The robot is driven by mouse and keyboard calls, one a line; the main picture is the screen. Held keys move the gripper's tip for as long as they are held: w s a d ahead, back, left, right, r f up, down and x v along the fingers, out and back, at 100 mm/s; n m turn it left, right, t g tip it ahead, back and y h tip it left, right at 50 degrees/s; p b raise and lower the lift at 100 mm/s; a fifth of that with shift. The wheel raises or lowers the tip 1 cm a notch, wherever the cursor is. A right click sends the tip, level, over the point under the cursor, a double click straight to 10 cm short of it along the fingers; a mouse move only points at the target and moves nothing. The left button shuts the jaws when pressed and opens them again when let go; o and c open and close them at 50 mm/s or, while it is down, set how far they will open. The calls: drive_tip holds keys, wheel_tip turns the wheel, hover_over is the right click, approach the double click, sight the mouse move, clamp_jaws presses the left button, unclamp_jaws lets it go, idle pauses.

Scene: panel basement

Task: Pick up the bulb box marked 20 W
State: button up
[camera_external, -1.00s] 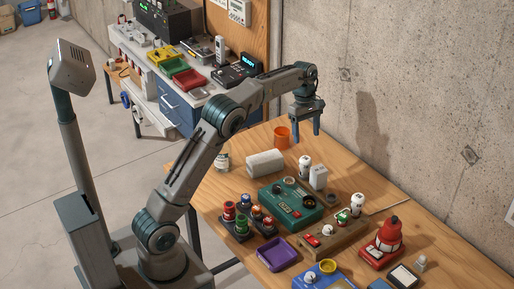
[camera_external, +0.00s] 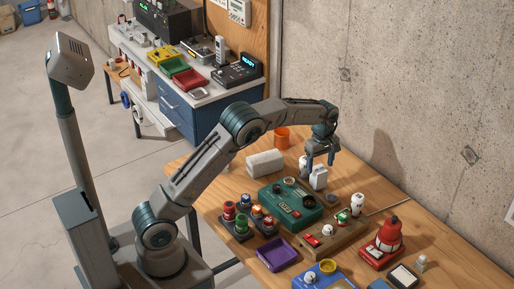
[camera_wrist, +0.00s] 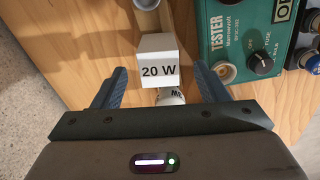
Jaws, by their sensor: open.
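The white bulb box (camera_wrist: 160,70) marked 20 W shows in the wrist view, between and a little ahead of my open fingertips. In the external view the box (camera_external: 319,177) stands on the wooden table behind the green tester, just below my gripper (camera_external: 320,160). My gripper also shows in the wrist view (camera_wrist: 159,80), with one blue finger on each side and nothing held. A white cylinder (camera_wrist: 170,97) with dark lettering lies close to the box on the gripper's side, partly hidden by the gripper body.
The green tester (camera_external: 291,203) with knob and sockets stands close beside the box; in the wrist view it (camera_wrist: 231,60) is at right. The concrete wall (camera_external: 430,100) rises behind the table. An orange cup (camera_external: 282,135) and a pale block (camera_external: 264,163) stand farther left.

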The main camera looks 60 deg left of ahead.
sight(320, 169)
drive_tip(key=shift+w+a+f+p, duration=0.1)
drive_tip(key=shift+f+p, duration=0.4)
drive_tip(key=shift+f, duration=0.95)
drive_tip(key=shift+a+f+p, duration=0.1)
drive_tip(key=shift+f+p, duration=0.4)
drive_tip(key=shift+f, duration=0.95)
drive_tip(key=c, duration=1.1)
drive_tip(key=shift+o, duration=0.2)
drive_tip(key=shift+r, duration=0.1)
